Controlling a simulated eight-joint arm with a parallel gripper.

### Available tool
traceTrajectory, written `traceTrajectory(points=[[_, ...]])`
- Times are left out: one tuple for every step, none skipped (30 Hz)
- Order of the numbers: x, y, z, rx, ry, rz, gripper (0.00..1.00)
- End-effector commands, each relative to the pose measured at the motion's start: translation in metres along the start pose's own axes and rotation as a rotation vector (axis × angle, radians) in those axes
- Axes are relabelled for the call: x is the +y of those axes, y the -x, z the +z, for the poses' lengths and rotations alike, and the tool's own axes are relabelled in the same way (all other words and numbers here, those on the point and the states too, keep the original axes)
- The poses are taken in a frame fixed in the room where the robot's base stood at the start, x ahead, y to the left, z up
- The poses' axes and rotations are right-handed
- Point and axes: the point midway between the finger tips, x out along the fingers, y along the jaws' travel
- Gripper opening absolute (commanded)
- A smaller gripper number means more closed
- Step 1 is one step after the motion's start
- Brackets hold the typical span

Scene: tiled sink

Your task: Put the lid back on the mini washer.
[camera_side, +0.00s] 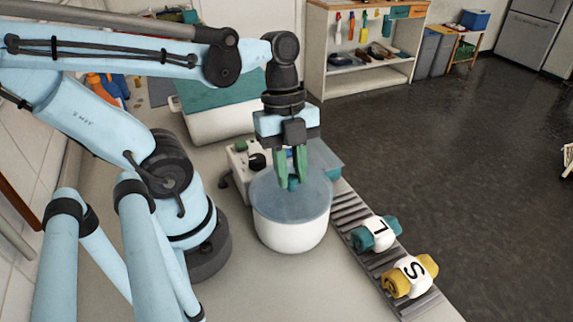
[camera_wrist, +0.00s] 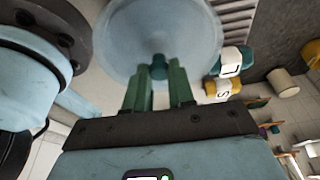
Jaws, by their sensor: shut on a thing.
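The mini washer (camera_side: 288,236) is a white round tub standing on the counter. Its translucent blue lid (camera_side: 312,203) lies over the tub's top, looking about level; whether it is fully seated I cannot tell. My gripper (camera_side: 292,184) points down over the lid, its green fingers shut on the lid's small teal knob. In the wrist view my gripper (camera_wrist: 159,76) closes around the teal knob (camera_wrist: 158,62), and the round lid (camera_wrist: 150,30) fills the upper middle. The fingers partly hide the knob in the side view.
A white control box with a dark dial (camera_side: 257,161) stands behind the tub. A ribbed rack (camera_side: 352,212) to the right carries a teal roll (camera_side: 375,235) and a yellow roll (camera_side: 410,276) with white bands. A large white container with a teal lid (camera_side: 215,120) stands farther back. The front counter is clear.

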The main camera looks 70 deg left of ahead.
Motion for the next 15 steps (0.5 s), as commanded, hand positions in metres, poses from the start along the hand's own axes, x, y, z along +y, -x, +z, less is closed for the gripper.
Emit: traceTrajectory(points=[[0.0000, -0.0001, 0.0000, 0.000, 0.000, 0.000, 0.00], [-0.0001, -0.0001, 0.0000, 0.000, 0.000, 0.000, 0.00], [-0.0001, -0.0001, 0.0000, 0.000, 0.000, 0.000, 0.00], [-0.0001, -0.0001, 0.0000, 0.000, 0.000, 0.000, 0.00], [-0.0001, -0.0001, 0.0000, 0.000, 0.000, 0.000, 0.00], [-0.0001, -0.0001, 0.0000, 0.000, 0.000, 0.000, 0.00], [-0.0001, -0.0001, 0.0000, 0.000, 0.000, 0.000, 0.00], [-0.0001, -0.0001, 0.0000, 0.000, 0.000, 0.000, 0.00], [-0.0001, -0.0001, 0.0000, 0.000, 0.000, 0.000, 0.25], [0.0000, -0.0001, 0.0000, 0.000, 0.000, 0.000, 0.29], [0.0000, -0.0001, 0.0000, 0.000, 0.000, 0.000, 0.34], [0.0000, -0.0001, 0.0000, 0.000, 0.000, 0.000, 0.40], [0.0000, -0.0001, 0.0000, 0.000, 0.000, 0.000, 0.45], [0.0000, -0.0001, 0.0000, 0.000, 0.000, 0.000, 0.49], [0.0000, -0.0001, 0.0000, 0.000, 0.000, 0.000, 0.53]])
